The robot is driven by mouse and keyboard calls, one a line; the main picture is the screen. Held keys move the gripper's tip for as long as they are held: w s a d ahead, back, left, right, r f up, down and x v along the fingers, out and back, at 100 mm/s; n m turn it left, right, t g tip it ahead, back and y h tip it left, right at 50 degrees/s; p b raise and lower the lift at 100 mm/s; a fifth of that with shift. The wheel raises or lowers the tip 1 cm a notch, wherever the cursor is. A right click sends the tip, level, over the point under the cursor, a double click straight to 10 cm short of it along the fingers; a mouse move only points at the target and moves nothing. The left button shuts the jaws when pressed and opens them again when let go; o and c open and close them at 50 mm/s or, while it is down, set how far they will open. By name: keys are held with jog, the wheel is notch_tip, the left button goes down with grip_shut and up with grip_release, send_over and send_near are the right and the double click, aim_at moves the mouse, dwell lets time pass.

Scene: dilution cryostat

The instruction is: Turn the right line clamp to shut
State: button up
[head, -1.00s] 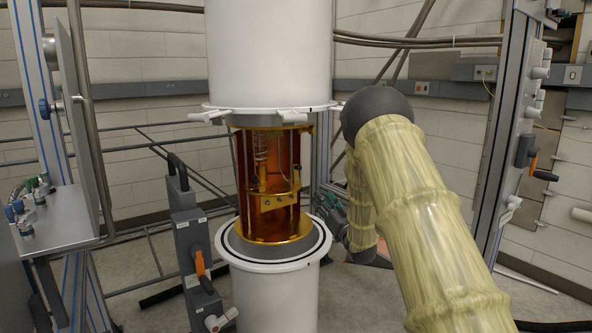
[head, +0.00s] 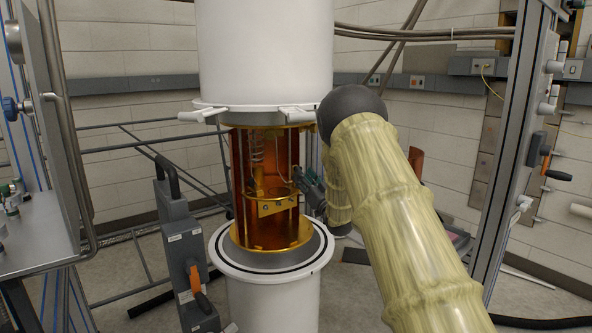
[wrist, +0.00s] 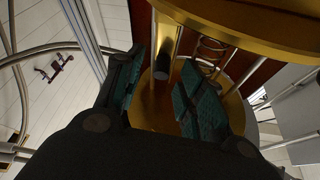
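The opened cryostat shows a gold assembly (head: 270,207) with amber-brown walls between the white upper can and the white lower can. My gripper (head: 310,180) is at its right side in the head view, partly hidden by my arm. In the wrist view my gripper (wrist: 161,92) is open, its two green-padded fingers apart. A dark short cylinder (wrist: 161,70) shows between the fingers, near a gold post and a gold plate (wrist: 238,28). I cannot tell whether it is the right line clamp or whether a finger touches it; no clamp handle is clearly readable.
The white upper can (head: 262,55) with its flange levers hangs just above my gripper. The white lower can (head: 272,300) stands below. A grey unit with an orange handle (head: 195,278) is at left; another orange-black handle (head: 545,160) is on the right frame.

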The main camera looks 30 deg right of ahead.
jog(key=shift+x, duration=2.35)
jog(key=shift+a, duration=0.15)
jog(key=shift+c, duration=0.3)
